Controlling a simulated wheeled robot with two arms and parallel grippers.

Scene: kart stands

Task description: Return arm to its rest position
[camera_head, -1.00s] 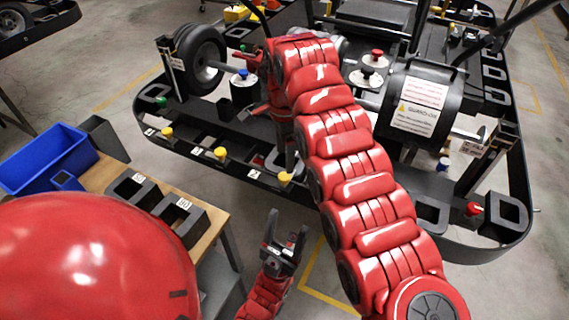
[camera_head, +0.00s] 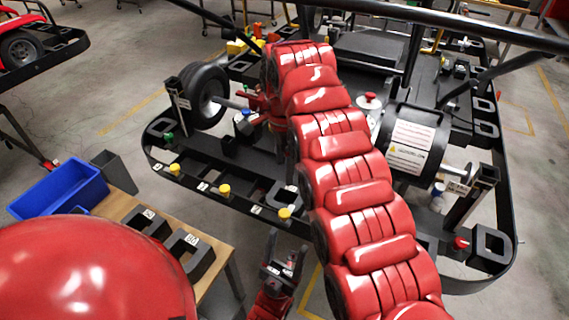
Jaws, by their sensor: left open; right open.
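My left gripper (camera_head: 286,248) is at bottom centre, its two dark fingers apart and empty. It stands in front of the kart's front rail and to the right of the wooden table. My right arm is the large red segmented arm (camera_head: 335,150). It rises from the bottom right, reaches over the kart stand (camera_head: 225,198) and bends down at its far end. My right gripper (camera_head: 284,150) is down there, mostly hidden beside the arm, and its fingers are hard to make out. I see nothing held in it.
A wooden table (camera_head: 120,204) at left carries a blue bin (camera_head: 58,188) and dark holders (camera_head: 187,255). The kart stand has a wheel (camera_head: 205,95), a black labelled drum (camera_head: 412,145), and yellow, green and red knobs. Open floor lies at left and right.

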